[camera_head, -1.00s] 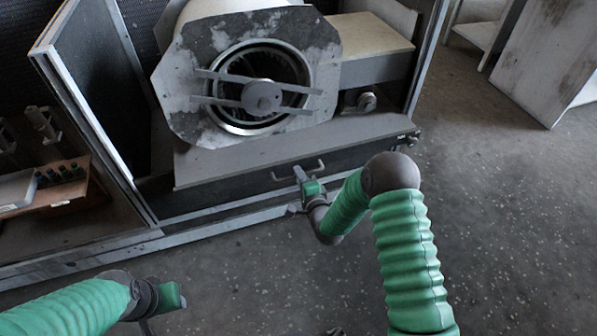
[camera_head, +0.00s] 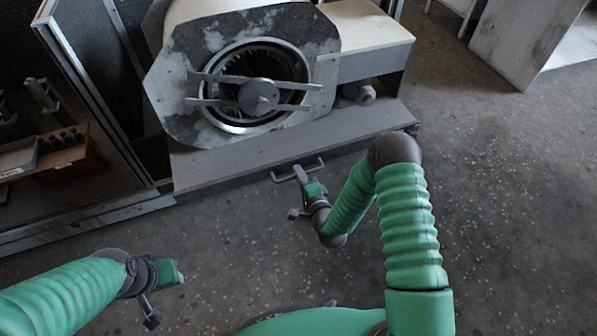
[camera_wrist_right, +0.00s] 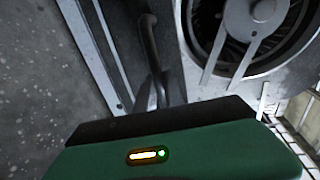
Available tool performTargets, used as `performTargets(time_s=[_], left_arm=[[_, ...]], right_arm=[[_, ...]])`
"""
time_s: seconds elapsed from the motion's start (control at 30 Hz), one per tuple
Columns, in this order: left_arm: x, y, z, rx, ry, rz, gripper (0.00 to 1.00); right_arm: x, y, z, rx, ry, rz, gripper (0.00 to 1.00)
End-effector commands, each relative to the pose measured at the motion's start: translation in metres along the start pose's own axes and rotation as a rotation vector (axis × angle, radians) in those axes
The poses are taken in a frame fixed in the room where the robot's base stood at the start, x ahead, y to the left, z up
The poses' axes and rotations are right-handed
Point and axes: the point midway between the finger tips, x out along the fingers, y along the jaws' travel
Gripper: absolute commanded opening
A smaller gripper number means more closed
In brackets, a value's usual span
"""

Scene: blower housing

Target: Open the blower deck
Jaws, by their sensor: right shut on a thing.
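The blower deck (camera_head: 245,163) is a grey sliding platform carrying the round blower housing (camera_head: 182,95). It stands out past the cabinet's front rail. A U-shaped handle (camera_head: 318,167) is on its front edge. My right gripper (camera_head: 300,175) is shut on the handle. In the right wrist view the handle (camera_wrist_right: 149,40) runs down as a dark bar between the fingers of my right gripper (camera_wrist_right: 158,95), which partly hide it. My left gripper (camera_head: 160,295) hangs over the floor at lower left, away from the deck; its finger gap is unclear.
The cabinet's open side panel (camera_head: 100,110) stands left of the deck. A shelf with a wooden box (camera_head: 55,165) lies farther left. A pale board (camera_head: 525,40) leans at upper right. The speckled floor (camera_head: 500,220) in front and to the right is clear.

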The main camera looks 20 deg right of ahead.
Motion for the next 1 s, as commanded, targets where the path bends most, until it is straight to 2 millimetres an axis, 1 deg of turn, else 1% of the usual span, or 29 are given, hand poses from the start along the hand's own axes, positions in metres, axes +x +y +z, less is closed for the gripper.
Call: performTargets(time_s=[0.03,0.23,0.27,0.4,0.73,0.87,0.97,1.0], left_arm=[[0.001,0.000,0.000,0.000,0.000,0.000,0.36],[0.001,0.000,0.000,0.000,0.000,0.000,0.36],[0.001,0.000,0.000,0.000,0.000,0.000,0.36],[0.000,0.000,0.000,0.000,0.000,0.000,0.36],[-0.002,0.000,0.000,0.000,0.000,0.000,0.36],[-0.010,0.000,-0.002,0.000,0.000,0.000,0.36],[-0.021,0.000,-0.005,0.000,0.000,0.000,0.36],[-0.025,0.000,-0.006,0.000,0.000,0.000,0.36]], right_arm=[[-0.001,0.004,-0.003,-0.001,0.007,0.008,0.00],[-0.001,0.004,-0.003,-0.001,0.007,0.009,0.00],[-0.001,0.004,-0.003,-0.001,0.007,0.009,0.15],[-0.001,0.003,-0.002,-0.001,0.005,0.006,0.34],[-0.003,0.000,-0.001,0.000,0.002,0.003,0.34],[-0.022,-0.002,-0.001,0.001,0.001,0.007,0.34],[-0.048,-0.002,-0.001,0.002,0.002,0.009,0.34],[-0.060,-0.003,-0.001,0.003,0.003,0.009,0.34]])
